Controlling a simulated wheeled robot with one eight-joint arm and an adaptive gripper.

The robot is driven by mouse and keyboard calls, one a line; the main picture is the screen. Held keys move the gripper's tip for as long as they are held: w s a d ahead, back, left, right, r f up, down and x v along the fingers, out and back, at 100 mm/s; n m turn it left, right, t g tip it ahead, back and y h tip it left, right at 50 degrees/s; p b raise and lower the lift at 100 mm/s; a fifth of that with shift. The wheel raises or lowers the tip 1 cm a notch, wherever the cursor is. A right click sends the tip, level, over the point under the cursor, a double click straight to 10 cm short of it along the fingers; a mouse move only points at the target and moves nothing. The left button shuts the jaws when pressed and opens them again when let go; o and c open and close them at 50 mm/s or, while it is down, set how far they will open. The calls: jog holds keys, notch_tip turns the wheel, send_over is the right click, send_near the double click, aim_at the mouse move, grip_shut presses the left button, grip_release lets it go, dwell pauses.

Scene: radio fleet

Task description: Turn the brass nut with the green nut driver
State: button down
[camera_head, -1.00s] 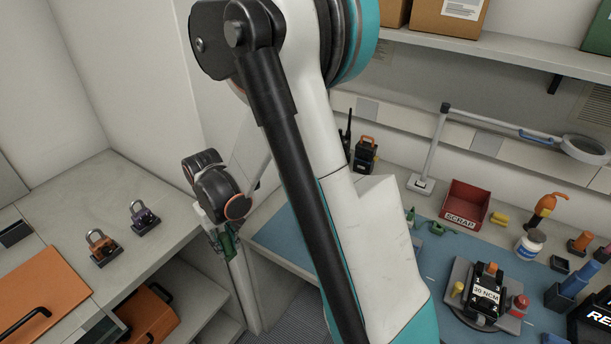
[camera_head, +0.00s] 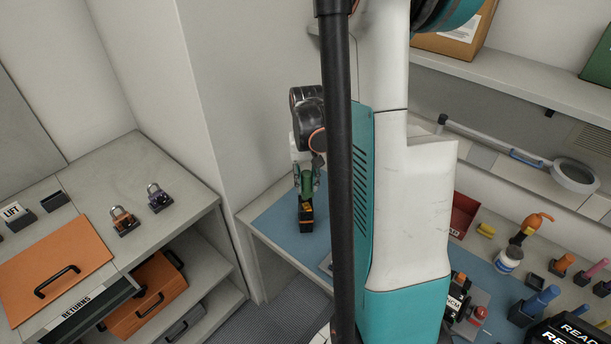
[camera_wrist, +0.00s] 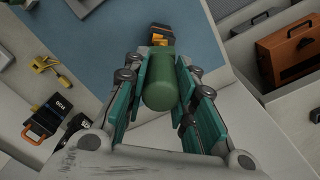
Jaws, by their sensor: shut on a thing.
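My gripper (camera_head: 306,180) is at the left part of the blue mat, in the middle of the head view. It is shut on the green nut driver (camera_head: 306,188). In the wrist view the driver's thick green handle (camera_wrist: 159,82) sits between the two teal fingers. A small black and orange block (camera_head: 306,217) shows just below the driver; it also shows beyond the handle in the wrist view (camera_wrist: 160,36). I cannot tell whether the driver touches it. The driver's tip is hidden. I cannot make out the brass nut for certain.
The blue mat (camera_head: 281,235) covers the bench. My arm hides the bench's middle. A red scrap bin (camera_head: 464,214), a white jar (camera_head: 509,260) and a magnifier lamp (camera_head: 574,176) are to the right. Two padlock-like items (camera_head: 123,220) stand on the left counter.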

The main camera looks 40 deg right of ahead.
aim_at(306, 190)
jog(key=shift+f+b, duration=1.3)
jog(key=shift+f, duration=0.85)
jog(key=shift+b, duration=0.45)
jog(key=shift+f+b, duration=0.65)
jog(key=shift+f, duration=0.05)
dwell(0.8)
jog(key=shift+m, duration=0.3)
